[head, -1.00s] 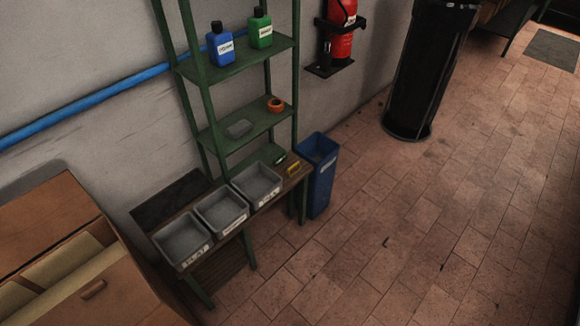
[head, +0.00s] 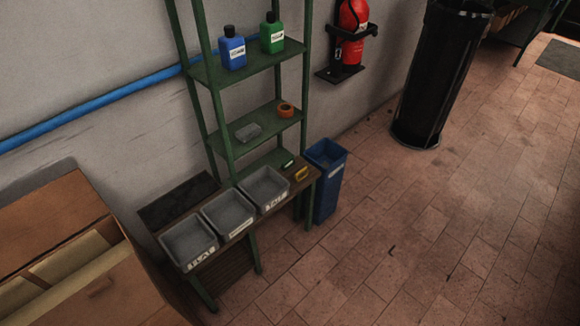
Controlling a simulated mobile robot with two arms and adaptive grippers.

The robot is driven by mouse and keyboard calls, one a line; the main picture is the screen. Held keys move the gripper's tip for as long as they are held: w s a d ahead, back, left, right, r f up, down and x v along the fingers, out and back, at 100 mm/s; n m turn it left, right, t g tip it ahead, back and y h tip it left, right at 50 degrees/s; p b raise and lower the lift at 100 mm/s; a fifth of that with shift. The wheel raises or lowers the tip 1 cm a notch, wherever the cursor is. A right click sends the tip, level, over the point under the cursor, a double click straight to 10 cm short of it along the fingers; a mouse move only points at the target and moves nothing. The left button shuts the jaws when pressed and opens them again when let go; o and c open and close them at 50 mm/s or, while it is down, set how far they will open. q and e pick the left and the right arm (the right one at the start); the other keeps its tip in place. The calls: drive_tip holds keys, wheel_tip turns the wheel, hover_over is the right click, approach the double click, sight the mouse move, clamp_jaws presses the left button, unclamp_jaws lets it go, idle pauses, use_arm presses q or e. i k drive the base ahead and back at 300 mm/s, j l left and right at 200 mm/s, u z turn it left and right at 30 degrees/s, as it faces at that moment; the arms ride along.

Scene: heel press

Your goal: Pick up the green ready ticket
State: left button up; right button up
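I cannot clearly make out a green ready ticket in the head view. A small green and white item (head: 288,164) lies at the back right of the narrow bench (head: 314,172), behind a yellow item (head: 302,174). It is too small to tell whether it is the ticket. Three grey trays with white labels, the left (head: 189,243), middle (head: 228,213) and right (head: 264,188), stand in a row on the bench and look empty. Neither of my grippers is in view.
A green shelf rack (head: 250,65) holds a blue bottle (head: 232,50) and a green bottle (head: 272,36). A blue bin (head: 328,180) stands right of the bench. A brown cabinet (head: 45,225) fills the lower left. Tiled floor (head: 420,230) is largely clear at right.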

sight(289, 162)
drive_tip(key=i+l+z, duration=0.1)
drive_tip(key=i+l, duration=0.75)
